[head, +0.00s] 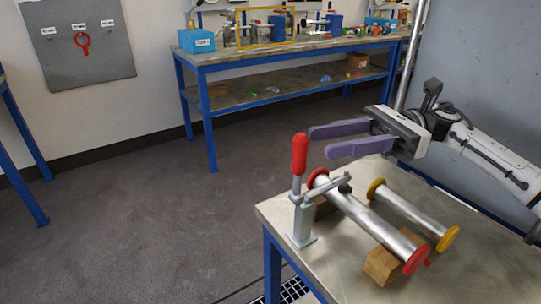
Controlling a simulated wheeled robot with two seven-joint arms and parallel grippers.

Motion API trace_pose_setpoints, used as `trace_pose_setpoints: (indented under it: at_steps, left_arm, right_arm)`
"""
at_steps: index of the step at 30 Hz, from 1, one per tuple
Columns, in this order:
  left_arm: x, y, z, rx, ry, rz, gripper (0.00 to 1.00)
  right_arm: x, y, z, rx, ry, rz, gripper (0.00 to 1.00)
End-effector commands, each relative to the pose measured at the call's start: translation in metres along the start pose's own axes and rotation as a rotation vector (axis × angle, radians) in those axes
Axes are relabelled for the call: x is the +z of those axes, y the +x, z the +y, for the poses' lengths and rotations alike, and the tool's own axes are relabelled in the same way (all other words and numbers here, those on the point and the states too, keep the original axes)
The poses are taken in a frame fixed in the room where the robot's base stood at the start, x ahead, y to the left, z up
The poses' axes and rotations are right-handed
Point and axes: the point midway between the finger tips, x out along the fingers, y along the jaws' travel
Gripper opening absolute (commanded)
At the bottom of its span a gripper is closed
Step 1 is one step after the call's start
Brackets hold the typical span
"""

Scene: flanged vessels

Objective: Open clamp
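That vessel lies on wooden blocks (381,266). My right gripper (318,142) has purple fingers spread apart with nothing between them. It is above and behind the table, its fingers pointing left, just right of the red handle and apart from it. My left gripper is not in view.
A second silver vessel with yellow flanges (412,214) lies beside the first, to the right. A blue-legged workbench (300,49) with boxes and tools stands at the back wall. A grey panel (78,42) with a red item hangs at left. The floor between is clear.

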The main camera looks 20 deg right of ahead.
Motion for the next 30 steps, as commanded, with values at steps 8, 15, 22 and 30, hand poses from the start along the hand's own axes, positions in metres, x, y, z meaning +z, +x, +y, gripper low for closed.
trace_pose_setpoints:
  at_steps: [8, 15, 22, 30]
  left_arm:
    - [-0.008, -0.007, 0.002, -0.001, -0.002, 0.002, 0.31]
    - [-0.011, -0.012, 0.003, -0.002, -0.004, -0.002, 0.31]
    - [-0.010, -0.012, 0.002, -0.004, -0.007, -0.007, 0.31]
    - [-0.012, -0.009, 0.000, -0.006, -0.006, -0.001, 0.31]
  right_arm:
    - [0.003, 0.037, 0.001, 0.005, -0.001, -0.002, 0.38]
    - [0.003, 0.080, 0.001, 0.005, -0.002, -0.002, 0.38]
    - [0.001, 0.100, 0.001, 0.002, -0.002, -0.001, 0.38]
    - [0.000, 0.102, 0.000, 0.001, -0.001, 0.000, 0.38]
